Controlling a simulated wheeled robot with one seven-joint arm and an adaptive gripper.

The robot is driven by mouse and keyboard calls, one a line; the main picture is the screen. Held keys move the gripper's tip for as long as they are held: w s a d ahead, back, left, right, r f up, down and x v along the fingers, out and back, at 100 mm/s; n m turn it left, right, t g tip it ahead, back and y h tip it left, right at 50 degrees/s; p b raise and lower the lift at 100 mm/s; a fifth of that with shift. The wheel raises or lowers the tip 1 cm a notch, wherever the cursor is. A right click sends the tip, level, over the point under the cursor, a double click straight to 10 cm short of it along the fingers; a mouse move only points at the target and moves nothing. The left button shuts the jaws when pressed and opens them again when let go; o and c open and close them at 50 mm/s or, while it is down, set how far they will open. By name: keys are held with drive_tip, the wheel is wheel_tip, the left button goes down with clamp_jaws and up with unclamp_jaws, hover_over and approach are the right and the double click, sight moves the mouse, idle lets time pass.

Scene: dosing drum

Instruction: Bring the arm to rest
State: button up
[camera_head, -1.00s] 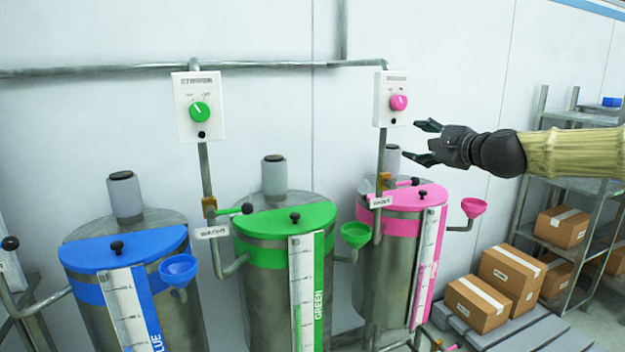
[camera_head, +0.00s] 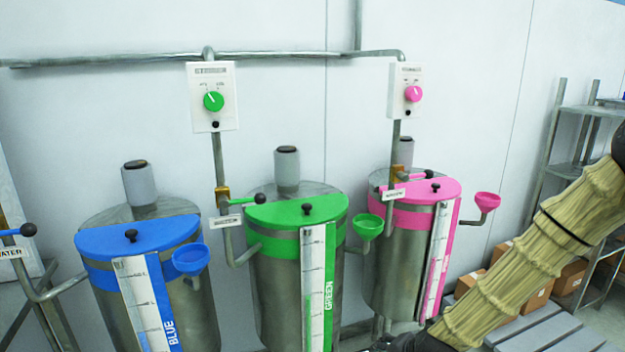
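My arm comes in at the right of the head view in a tan ribbed sleeve, slanting down toward the bottom edge. Its dark lower part is cut off by the bottom edge, and no gripper fingers can be made out. The pink drum (camera_head: 395,262) stands behind and left of the arm. The green drum (camera_head: 272,290) is in the middle and the blue drum (camera_head: 197,322) at the left.
A blue funnel (camera_head: 190,258), a green funnel (camera_head: 367,226) and a pink funnel (camera_head: 487,202) stick out beside the drums. Cardboard boxes (camera_head: 568,275) and a metal shelf (camera_head: 556,130) stand at the right, partly behind my arm.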

drive_tip(key=s+f+n+g+h, duration=0.1)
drive_tip(key=s+f+n+g, duration=0.35)
drive_tip(key=s+f, duration=1.35)
drive_tip(key=s+d+f+n+g+h, duration=0.1)
drive_tip(key=s+n, duration=0.4)
drive_tip(key=s, duration=1.4)
wheel_tip(320, 180, down, 2)
drive_tip(key=shift+s+d+f+g+h, duration=0.15)
drive_tip(key=shift+d+g+h, duration=0.4)
drive_tip(key=shift+d, duration=0.65)
